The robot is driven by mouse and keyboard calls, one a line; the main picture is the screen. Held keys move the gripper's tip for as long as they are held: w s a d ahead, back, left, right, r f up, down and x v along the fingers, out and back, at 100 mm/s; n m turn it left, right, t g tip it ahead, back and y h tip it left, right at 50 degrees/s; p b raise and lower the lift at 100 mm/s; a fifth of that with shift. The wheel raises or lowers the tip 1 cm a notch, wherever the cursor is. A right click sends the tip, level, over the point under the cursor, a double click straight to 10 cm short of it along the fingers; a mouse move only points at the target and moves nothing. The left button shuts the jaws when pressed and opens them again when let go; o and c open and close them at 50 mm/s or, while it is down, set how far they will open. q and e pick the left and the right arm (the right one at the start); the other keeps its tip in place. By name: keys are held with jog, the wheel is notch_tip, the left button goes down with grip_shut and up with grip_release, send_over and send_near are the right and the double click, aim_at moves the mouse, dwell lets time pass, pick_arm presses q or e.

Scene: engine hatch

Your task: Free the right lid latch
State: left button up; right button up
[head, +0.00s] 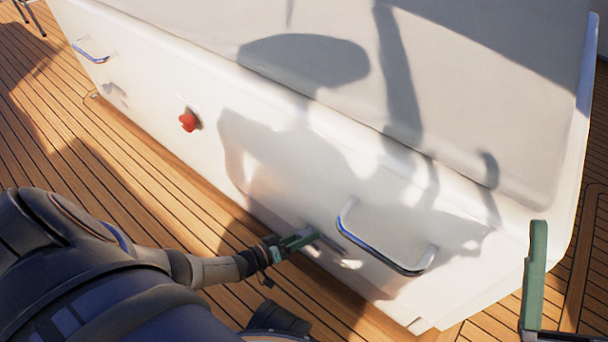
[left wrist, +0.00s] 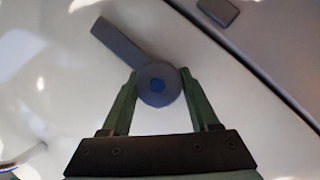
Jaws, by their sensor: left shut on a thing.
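The latch (left wrist: 118,42) is a dark grey lever on a round hub with a blue centre, set on the white hatch front. In the left wrist view the lever points up and to the left. My left gripper (left wrist: 160,78) is shut on the round hub, one green finger on each side. In the head view my left gripper (head: 306,237) is low on the white hatch front, left of a metal handle, and mostly hides the latch. One green finger of my right gripper (head: 535,275) shows at the lower right, apart from the hatch; its other finger is not seen.
The white engine hatch (head: 400,165) fills the middle. A chrome handle (head: 378,247) stands out right of my left gripper; another (head: 90,52) is far left. A red knob (head: 188,121) sits between. A grey plate (left wrist: 218,10) lies across a seam. Wooden deck (head: 150,190) surrounds the hatch.

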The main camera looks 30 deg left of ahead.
pick_arm(q)
jog(key=shift+d+n, duration=0.15)
jog(key=shift+n, duration=0.15)
dwell(0.4)
jog(key=o, duration=1.3)
jog(key=shift+o, duration=0.2)
jog(key=p+v, duration=0.3)
jog(key=v, duration=0.9)
jog(key=shift+s+a+p, duration=0.2)
jog(key=shift+p, duration=0.1)
